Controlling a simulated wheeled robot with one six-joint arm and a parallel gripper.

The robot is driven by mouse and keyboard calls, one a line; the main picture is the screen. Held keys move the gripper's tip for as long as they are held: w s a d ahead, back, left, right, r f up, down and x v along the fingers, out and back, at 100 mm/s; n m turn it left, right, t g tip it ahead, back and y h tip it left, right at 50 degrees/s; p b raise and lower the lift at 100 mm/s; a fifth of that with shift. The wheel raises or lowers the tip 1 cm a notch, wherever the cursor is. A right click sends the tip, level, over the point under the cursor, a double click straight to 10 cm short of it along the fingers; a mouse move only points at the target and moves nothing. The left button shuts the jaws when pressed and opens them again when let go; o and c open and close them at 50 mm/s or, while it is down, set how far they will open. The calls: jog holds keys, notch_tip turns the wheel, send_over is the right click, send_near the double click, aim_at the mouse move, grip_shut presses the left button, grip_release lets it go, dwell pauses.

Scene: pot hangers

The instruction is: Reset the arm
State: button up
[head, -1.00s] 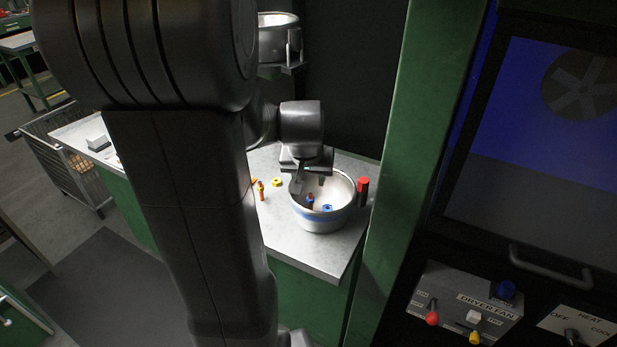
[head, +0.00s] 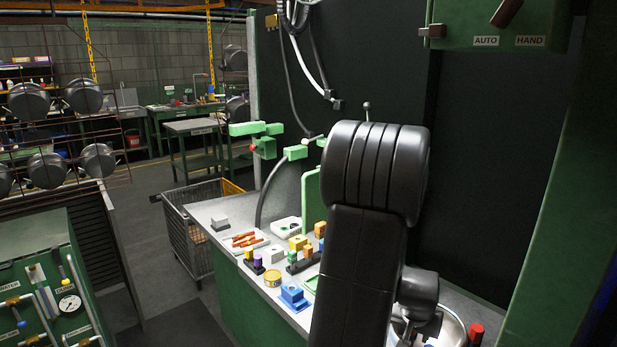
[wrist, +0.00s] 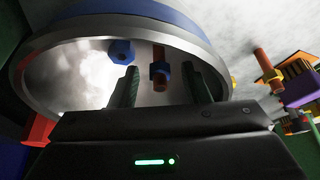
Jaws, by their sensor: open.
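My gripper (wrist: 165,82) is open, with its two dark fingers apart over a metal pot with a blue band (wrist: 30,75). An orange bolt with a blue collar (wrist: 160,70) shows in the pot between the fingers, not gripped. A blue nut (wrist: 122,52) lies in the pot beside it. In the head view the pot (head: 455,328) is cut off at the bottom edge. My arm stands in front of the bench there and hides part of it, and the fingers cannot be made out.
The bench holds blue (head: 292,296) and yellow (head: 273,278) parts and a tray of orange rods (head: 243,240). A red cylinder (head: 476,333) stands beside the pot. Green clamps (head: 257,129) and a hanging cable are behind. A wire cart (head: 192,225) stands left of the bench.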

jog(key=shift+w+f, duration=0.15)
jog(key=shift+f, duration=0.5)
jog(key=shift+r, duration=0.2)
